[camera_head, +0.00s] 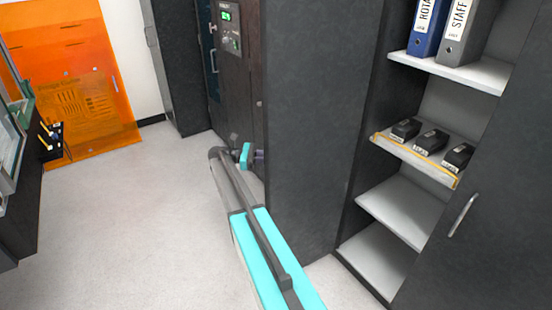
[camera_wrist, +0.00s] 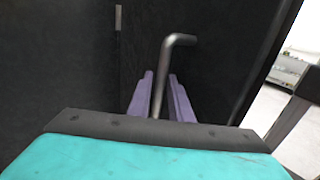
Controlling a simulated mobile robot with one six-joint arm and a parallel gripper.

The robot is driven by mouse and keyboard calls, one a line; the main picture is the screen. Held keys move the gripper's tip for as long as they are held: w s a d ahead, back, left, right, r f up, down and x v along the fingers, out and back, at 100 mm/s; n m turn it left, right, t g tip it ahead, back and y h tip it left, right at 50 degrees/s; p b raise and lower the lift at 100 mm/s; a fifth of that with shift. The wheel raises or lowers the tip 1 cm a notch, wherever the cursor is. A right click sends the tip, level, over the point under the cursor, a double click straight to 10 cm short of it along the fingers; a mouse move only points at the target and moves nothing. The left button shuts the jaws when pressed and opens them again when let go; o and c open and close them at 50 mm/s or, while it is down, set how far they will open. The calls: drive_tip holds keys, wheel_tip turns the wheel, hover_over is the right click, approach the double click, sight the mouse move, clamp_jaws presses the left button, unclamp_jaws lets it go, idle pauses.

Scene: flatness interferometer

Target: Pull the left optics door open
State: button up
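In the wrist view, a grey bent bar handle (camera_wrist: 178,41) stands out from a dark door panel (camera_wrist: 75,60). My gripper (camera_wrist: 161,80) has its two purple fingers on either side of the handle's long bar. A gap shows between the bar and the right finger; the bar is close to the left finger, and I cannot tell if they touch. A narrow seam runs down the dark front. In the head view, my gripper (camera_head: 258,156) is small and partly hidden at the lower front of the dark instrument cabinet (camera_head: 233,90). Its handle cannot be made out there.
A control panel (camera_head: 230,28) with a green display is above my gripper. An open shelf unit (camera_head: 400,205) with binders and black boxes stands at right. An orange screen (camera_head: 75,85) is at far left. The pale floor (camera_head: 130,220) at left is clear.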

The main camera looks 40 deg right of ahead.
sight(281, 161)
drive_tip(key=shift+r, duration=0.1)
drive_tip(key=shift+s+a+r+b, duration=0.45)
drive_tip(key=shift+s+a+r, duration=0.25)
drive_tip(key=shift+s, duration=0.4)
drive_tip(key=shift+s+a+r+b, duration=0.5)
drive_tip(key=shift+s+a+r, duration=0.15)
drive_tip(key=shift+s, duration=0.45)
drive_tip(key=shift+s+a+r+b, duration=0.45)
drive_tip(key=shift+s+a+r, duration=0.25)
drive_tip(key=shift+s, duration=0.4)
drive_tip(key=shift+s+a+r, duration=0.1)
drive_tip(key=shift+s+a, duration=0.05)
drive_tip(key=shift+s, duration=0.05)
drive_tip(key=shift+s+a+r+p, duration=0.1)
drive_tip(key=shift+a+p, duration=0.05)
drive_tip(key=shift+p, duration=0.75)
drive_tip(key=s+p, duration=0.1)
drive_tip(key=p, duration=0.2)
drive_tip(key=shift+a, duration=0.3)
